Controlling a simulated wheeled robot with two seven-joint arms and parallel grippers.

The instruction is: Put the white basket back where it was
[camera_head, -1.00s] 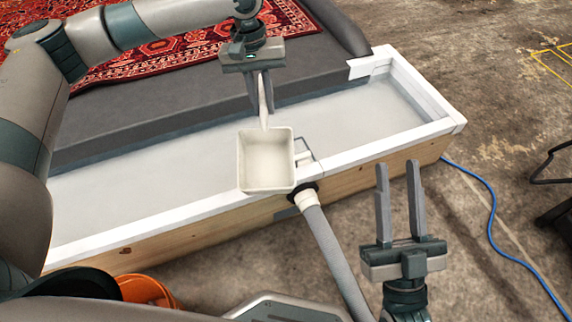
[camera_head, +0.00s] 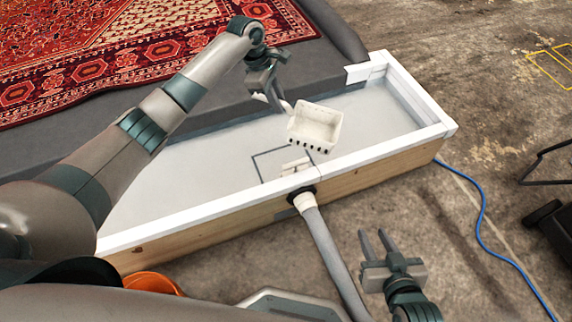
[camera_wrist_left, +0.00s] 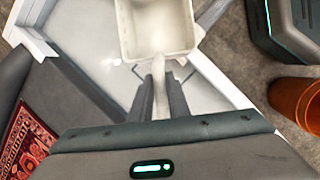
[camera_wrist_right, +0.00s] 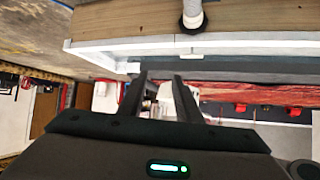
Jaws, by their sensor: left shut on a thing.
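The white basket (camera_head: 314,128) is a small open box with a handle and slots low on its near side. My left gripper (camera_head: 274,97) is shut on its handle, also seen in the left wrist view (camera_wrist_left: 160,95). The basket is tilted and hangs over the trough (camera_head: 215,180), apart from the floor as far as I can tell. A dark rectangular outline (camera_head: 268,160) marks the trough floor by the near wall, with a small pale fitting (camera_head: 296,167) at its right. The basket looks empty. My right gripper (camera_head: 374,240) is open and empty, outside the trough.
A grey hose (camera_head: 330,245) leaves the trough's wooden near wall. A red patterned rug (camera_head: 90,55) lies on the grey platform behind. A blue cable (camera_head: 484,215) runs over the concrete at right. An orange bucket (camera_head: 150,282) stands at the near left.

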